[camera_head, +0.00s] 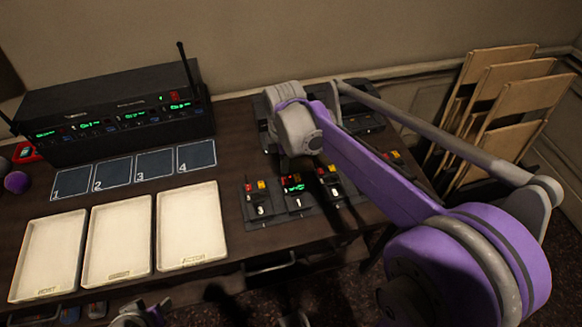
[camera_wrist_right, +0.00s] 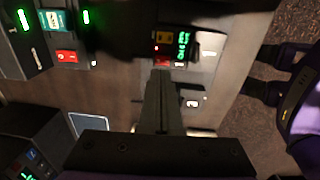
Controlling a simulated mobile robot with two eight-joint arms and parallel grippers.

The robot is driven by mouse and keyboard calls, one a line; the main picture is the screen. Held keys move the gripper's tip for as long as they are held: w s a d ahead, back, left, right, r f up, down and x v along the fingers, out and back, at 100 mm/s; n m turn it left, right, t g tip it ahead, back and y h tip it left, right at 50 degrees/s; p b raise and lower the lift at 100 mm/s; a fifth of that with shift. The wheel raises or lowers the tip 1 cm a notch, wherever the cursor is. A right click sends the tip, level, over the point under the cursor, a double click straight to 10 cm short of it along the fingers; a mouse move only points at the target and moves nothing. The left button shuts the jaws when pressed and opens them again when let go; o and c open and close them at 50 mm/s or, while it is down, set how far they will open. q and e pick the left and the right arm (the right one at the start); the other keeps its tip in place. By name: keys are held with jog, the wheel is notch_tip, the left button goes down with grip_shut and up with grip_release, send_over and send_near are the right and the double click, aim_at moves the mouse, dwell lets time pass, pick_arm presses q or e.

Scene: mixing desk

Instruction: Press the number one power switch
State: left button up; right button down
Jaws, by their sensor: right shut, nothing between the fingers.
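The small unit marked 1 (camera_head: 296,186) sits in the row of black units at the desk's front, with a lit green display. My right gripper (camera_wrist_right: 163,75) is shut and empty. In the wrist view its fingertips end close to a unit with a lit green display (camera_wrist_right: 182,42) and small red spots; I cannot tell whether they touch. In the head view my right wrist hangs just behind this row, and the fingers are mostly hidden. The fingers partly cover the unit in the wrist view. Part of my left arm's end (camera_head: 140,315) shows at the bottom edge, its jaws unclear.
The unit marked 3 (camera_head: 259,205) stands left of it, with another to the right. A black receiver rack (camera_head: 115,112) with green displays and antennas stands at the back left. Three white trays (camera_head: 118,240) lie before numbered pads (camera_head: 113,173). Folded wooden chairs (camera_head: 500,95) lean at right.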

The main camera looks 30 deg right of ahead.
aim_at(285, 178)
notch_tip(285, 178, up, 9)
jog(key=shift+r, duration=0.15)
jog(key=shift+d, duration=0.1)
jog(key=shift+t, duration=0.4)
notch_tip(285, 178, down, 14)
jog(key=b, duration=0.3)
jog(key=shift+w+r, duration=0.1)
jog(key=shift+r, duration=0.05)
dwell(0.5)
